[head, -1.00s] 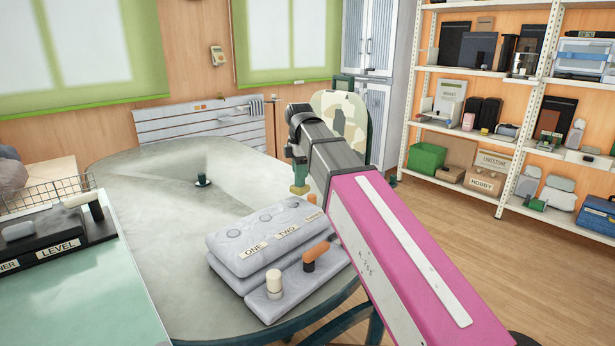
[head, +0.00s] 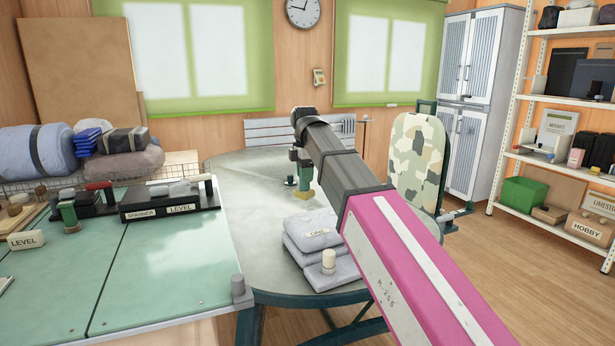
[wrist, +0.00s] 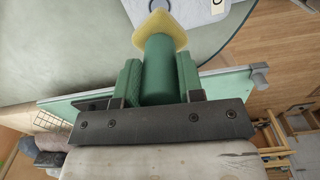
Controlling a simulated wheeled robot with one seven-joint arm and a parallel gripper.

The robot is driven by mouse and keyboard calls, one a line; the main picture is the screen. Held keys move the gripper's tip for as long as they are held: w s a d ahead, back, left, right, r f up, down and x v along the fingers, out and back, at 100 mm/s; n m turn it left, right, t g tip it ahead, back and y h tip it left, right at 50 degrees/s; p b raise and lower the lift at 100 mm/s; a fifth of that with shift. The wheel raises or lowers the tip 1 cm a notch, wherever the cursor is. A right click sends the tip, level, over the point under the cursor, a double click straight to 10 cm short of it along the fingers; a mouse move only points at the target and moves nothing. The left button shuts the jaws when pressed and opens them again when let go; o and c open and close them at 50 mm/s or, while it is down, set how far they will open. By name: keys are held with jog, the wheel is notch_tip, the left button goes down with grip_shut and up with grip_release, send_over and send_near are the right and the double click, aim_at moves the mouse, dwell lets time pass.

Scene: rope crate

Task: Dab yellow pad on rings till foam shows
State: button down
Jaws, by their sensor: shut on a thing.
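My gripper (wrist: 157,72) is shut on the green handle (wrist: 154,85) of a dabber, with its yellow pad (wrist: 160,30) beyond the fingertips. In the head view the yellow pad (head: 304,195) hangs from the green tool, in front of my dark wrist and beyond the grey block. The padded grey block (head: 305,220) with the label ONE lies on the round table; my arm hides its right part. Its rings are too small or hidden to make out now. In the wrist view a corner of the labelled block (wrist: 195,8) shows beside the pad, apart from it.
A cream peg (head: 328,258) stands on the block's front step. A green-topped workbench (head: 170,280) with a labelled black rack (head: 170,203) is at left. A camouflage chair back (head: 417,155) is behind my arm.

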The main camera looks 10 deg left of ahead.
aim_at(305, 198)
jog(key=shift+f, duration=0.15)
jog(key=shift+f, duration=3.4)
jog(key=shift+f, duration=0.95)
jog(key=shift+r, duration=3.55)
jog(key=w+d+r, duration=0.1)
jog(key=w+d, duration=0.5)
jog(key=d, duration=0.3)
jog(key=shift+w+r, duration=0.2)
jog(key=shift+r, duration=0.15)
